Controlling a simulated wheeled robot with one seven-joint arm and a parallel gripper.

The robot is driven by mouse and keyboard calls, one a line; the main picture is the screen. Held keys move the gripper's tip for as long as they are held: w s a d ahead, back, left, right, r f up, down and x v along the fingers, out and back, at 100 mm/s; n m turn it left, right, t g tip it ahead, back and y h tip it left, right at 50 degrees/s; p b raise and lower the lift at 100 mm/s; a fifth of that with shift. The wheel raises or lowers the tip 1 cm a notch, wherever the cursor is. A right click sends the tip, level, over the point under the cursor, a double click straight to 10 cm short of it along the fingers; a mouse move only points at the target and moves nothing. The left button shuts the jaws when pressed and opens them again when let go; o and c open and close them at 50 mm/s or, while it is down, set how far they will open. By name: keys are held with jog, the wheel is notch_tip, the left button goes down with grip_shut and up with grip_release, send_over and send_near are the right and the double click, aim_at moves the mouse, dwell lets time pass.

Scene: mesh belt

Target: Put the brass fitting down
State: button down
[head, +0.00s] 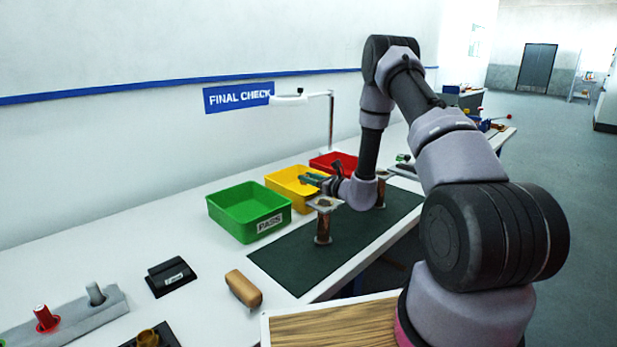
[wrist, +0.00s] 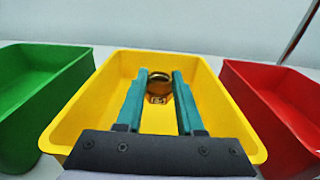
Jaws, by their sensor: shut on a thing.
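My gripper (wrist: 160,76) has two teal fingers that are shut on the brass fitting (wrist: 159,86), a small round golden piece between the fingertips. In the wrist view, fingers and fitting lie over the yellow bin (wrist: 75,120), within its rim. How high the fitting is above the bin's floor I cannot tell. In the head view my gripper (head: 315,181) reaches to the right side of the yellow bin (head: 284,181); the fitting cannot be made out there.
A green bin (head: 235,222) labelled PASS stands left of the yellow one, a red bin (head: 325,158) right. Two posts, one a brown-sided stand (head: 323,228), rise from the dark mat (head: 290,255). A lamp (head: 331,120) stands behind. A brown block (head: 243,289) lies nearer.

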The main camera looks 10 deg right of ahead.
jog(key=shift+f, duration=0.15)
jog(key=c, duration=0.5)
grip_release()
jog(key=shift+c, duration=0.2)
